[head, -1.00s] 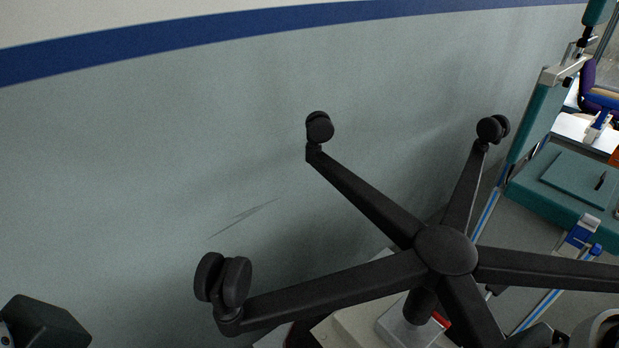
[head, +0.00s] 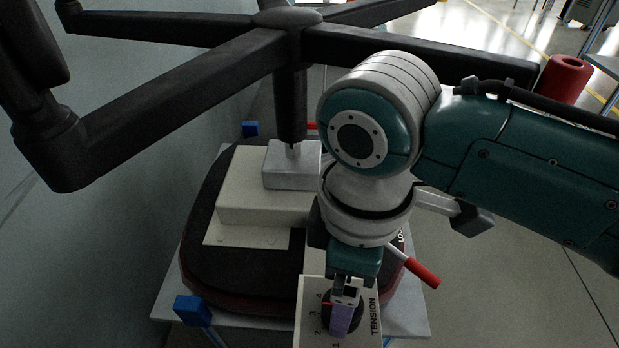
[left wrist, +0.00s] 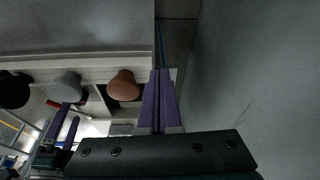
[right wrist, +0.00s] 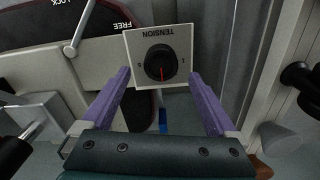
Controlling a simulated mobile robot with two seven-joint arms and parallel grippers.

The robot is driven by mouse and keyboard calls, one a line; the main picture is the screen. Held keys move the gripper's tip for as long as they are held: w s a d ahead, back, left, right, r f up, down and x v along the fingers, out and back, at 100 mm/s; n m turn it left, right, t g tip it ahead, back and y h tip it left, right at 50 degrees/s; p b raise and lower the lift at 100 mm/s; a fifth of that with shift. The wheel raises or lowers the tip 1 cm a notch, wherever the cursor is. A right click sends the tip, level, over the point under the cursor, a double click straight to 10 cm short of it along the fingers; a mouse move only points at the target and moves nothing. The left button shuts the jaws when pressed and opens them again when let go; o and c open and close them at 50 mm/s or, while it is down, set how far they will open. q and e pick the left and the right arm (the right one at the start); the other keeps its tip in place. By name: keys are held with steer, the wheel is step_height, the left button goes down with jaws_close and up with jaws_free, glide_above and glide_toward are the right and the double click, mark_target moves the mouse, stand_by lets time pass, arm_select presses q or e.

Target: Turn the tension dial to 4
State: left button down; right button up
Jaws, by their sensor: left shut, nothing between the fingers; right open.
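The tension dial (right wrist: 160,62) is a dark round knob on a white plate (right wrist: 140,43) marked TENSION. Its red line points away from that word. In the head view the dial (head: 330,307) is partly covered, and its red mark lies near 3 and 4; I cannot tell the exact setting. My right gripper (right wrist: 160,78) is open, its purple fingers spread to either side of the dial, with nothing held. In the head view the right gripper (head: 345,315) is over the plate. My left gripper (left wrist: 160,72) is shut and empty, away from the dial, and outside the head view.
The plate is beside an upturned chair seat (head: 200,265) on a light stand (head: 410,310). The black star base (head: 190,75) rises above it. A red-tipped lever (head: 420,272) sticks out right of the dial. A grey wall is at left; open floor is at right.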

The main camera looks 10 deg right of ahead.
mark_target(327, 306)
step_height(327, 306, down, 4)
steer(key=shift+a+f+b, duration=0.1)
steer(key=shift+f+b, duration=0.15)
steer(key=shift+b, duration=0.4)
steer(key=shift+c, duration=1.3)
steer(key=c, duration=1.1)
steer(key=shift+r, duration=0.1)
